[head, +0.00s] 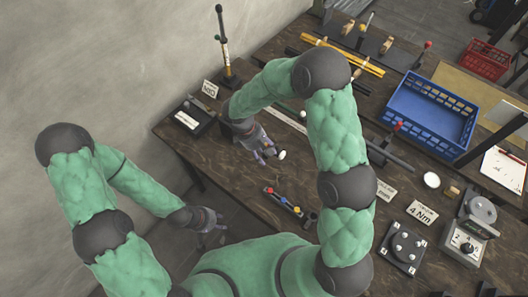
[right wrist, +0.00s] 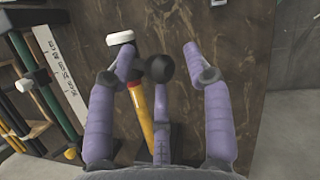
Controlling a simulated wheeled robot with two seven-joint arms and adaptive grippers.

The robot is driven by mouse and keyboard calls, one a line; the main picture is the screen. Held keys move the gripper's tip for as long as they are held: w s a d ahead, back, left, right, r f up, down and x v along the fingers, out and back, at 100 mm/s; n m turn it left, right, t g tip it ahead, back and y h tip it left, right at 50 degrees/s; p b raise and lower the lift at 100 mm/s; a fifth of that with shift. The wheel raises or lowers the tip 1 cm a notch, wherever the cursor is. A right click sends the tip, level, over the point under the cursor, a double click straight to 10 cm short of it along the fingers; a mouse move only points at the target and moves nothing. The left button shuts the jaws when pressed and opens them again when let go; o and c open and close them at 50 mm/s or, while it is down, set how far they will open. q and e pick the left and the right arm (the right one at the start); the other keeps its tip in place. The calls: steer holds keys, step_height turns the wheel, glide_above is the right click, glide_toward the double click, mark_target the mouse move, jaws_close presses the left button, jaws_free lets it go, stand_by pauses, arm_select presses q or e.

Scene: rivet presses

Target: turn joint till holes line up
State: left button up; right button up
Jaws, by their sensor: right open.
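My right gripper (head: 268,155) is over the left part of the dark wooden table. A small dark bar with red, yellow and blue parts (head: 285,203) lies near the table's front edge; no holes can be made out. My left gripper (head: 215,222) hangs off the table's front-left side, its opening unclear.
A blue crate (head: 432,112) and a red crate (head: 484,60) stand at the right. A disc fixture (head: 404,247) and a dial device (head: 465,241) are at the front right. A tall post (head: 223,45) rises at the back left. Rods and a white ruler (right wrist: 57,70) lie beside the mallet.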

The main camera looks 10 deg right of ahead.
jaws_close()
steer(key=shift+s+a+f+m+t+h+b, duration=0.3)
steer(key=shift+f+t+h+b, duration=0.55)
steer(key=shift+b, duration=1.3)
steer(key=shift+s+a+f+m+t+h+b, duration=0.2)
steer(key=shift+a+f+t+h+b, duration=0.3)
steer(key=shift+f+h+b, duration=1.1)
steer(key=shift+s+a+f+m+t+h+b, duration=0.3)
steer(key=shift+t+h+b, duration=0.35)
steer(key=shift+b, duration=2)
steer(key=shift+r, duration=0.1)
jaws_free()
steer(key=v, duration=1.2)
steer(key=shift+s, duration=0.15)
